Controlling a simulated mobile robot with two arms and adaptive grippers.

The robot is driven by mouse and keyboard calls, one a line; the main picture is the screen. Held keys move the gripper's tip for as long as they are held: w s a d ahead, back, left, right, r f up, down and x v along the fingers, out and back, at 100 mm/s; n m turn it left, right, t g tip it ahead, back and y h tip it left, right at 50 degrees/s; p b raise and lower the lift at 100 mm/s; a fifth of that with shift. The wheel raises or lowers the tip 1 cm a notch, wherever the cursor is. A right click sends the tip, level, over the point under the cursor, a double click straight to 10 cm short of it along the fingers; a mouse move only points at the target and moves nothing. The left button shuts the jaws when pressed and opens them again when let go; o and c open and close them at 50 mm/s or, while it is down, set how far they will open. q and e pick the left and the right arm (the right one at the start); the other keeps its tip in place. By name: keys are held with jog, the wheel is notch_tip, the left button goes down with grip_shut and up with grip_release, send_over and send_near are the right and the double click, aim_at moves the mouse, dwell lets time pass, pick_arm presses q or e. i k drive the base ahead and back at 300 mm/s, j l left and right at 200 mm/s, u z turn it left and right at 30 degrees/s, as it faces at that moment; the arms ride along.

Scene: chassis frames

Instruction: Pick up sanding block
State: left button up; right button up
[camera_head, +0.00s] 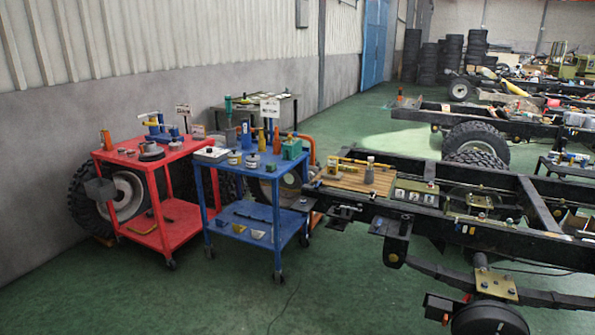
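I cannot pick out a sanding block with certainty; the loose items are small at this distance. Many small items stand on the red cart (185,236) and the blue cart (226,172). A wooden board (350,179) on the chassis frame holds a yellow tool (352,163) and a grey bottle-like item (369,172). A green block-like item (291,149) stands on the blue cart's top at the right. Neither of my grippers is in view.
The black chassis frame (536,204) fills the right side, with a wheel hub low in front. Green floor (190,300) is clear in front of the carts. A large tire (85,210) leans behind the red cart. Stacked tires (411,50) stand far back.

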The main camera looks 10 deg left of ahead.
aim_at(270, 166)
jog(key=i+j+u, duration=0.25)
jog(key=i, duration=0.7)
jog(key=i+u, duration=0.25)
jog(key=i, duration=0.7)
